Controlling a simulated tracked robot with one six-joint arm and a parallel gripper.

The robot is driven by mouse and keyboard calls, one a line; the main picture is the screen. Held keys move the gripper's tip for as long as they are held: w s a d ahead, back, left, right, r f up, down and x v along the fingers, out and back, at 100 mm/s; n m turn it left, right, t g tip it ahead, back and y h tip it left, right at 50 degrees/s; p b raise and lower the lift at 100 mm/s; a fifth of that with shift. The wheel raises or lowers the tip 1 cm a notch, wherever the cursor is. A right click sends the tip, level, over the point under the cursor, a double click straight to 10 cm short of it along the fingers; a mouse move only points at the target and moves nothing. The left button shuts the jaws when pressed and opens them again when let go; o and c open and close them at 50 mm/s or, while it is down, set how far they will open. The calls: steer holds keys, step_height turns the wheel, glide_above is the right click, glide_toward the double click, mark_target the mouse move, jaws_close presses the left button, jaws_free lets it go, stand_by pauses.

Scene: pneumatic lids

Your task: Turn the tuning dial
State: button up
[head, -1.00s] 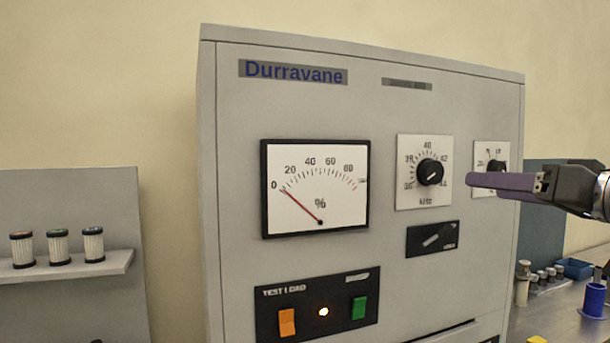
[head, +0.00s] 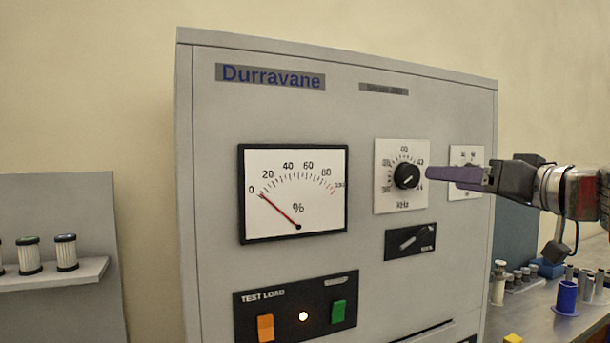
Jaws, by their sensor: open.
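The tuning dial (head: 407,175) is a black round knob on a white scale plate marked in kHz, at the right of the grey Durravane cabinet front (head: 300,110). My gripper (head: 440,174) comes in from the right at about the dial's height. Its purple finger points left, with the tip just right of the knob in the picture. Whether it touches the knob cannot be told. Only one finger shows clearly, seen from the side. My gripper partly covers a second, smaller dial plate (head: 467,157) behind it.
A percent meter (head: 293,193) has its red needle at 0. Below the dial is a black switch panel (head: 410,241). A test load panel (head: 295,306) has an orange button, a lit lamp and a green button. A blue cup (head: 566,297) stands on the bench at right.

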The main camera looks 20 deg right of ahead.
mark_target(413, 174)
steer(key=shift+w+a, duration=0.2)
steer(key=shift+w, duration=1.4)
steer(key=shift+w+a, duration=0.25)
steer(key=shift+w, duration=1.3)
steer(key=shift+w+a, duration=0.2)
steer(key=shift+w, duration=1.4)
steer(key=shift+c, duration=0.2)
steer(key=c, duration=0.9)
steer(key=shift+d, duration=0.1)
steer(key=shift+c, duration=0.5)
